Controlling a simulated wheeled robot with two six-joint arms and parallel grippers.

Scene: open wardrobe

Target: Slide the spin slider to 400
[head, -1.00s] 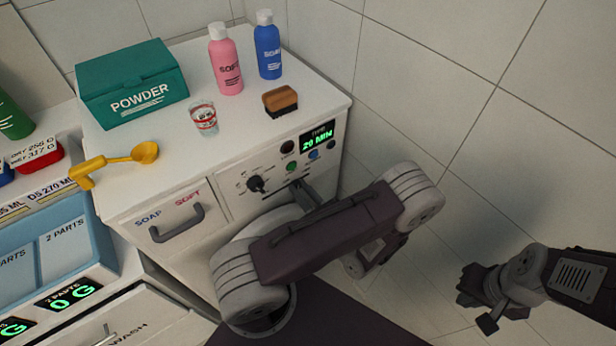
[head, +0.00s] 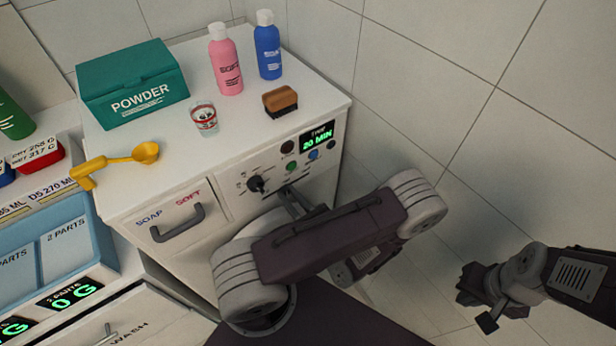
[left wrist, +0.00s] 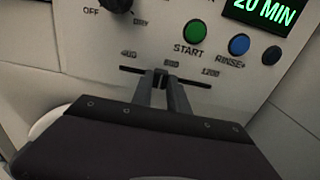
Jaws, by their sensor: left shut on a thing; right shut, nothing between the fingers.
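The spin slider (left wrist: 160,73) sits in a dark slot on the white washer's front panel. In the left wrist view the slot has 400 printed at its left, 800 near the middle and 1200 at its right. My left gripper (head: 286,194) is shut on the slider knob, just left of the 800 label; the fingers (left wrist: 165,82) partly cover the knob. In the head view my left arm hides part of the panel's lower area. My right gripper (head: 474,286) is shut and empty, away to the lower right.
Above the slot are the dial (head: 256,184), the green START button (left wrist: 194,31), the blue RINSE+ button (left wrist: 239,45) and the 20 MIN display (head: 317,138). The soap drawer handle (head: 178,223) is to the left. Bottles, a brush and a powder box stand on top.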

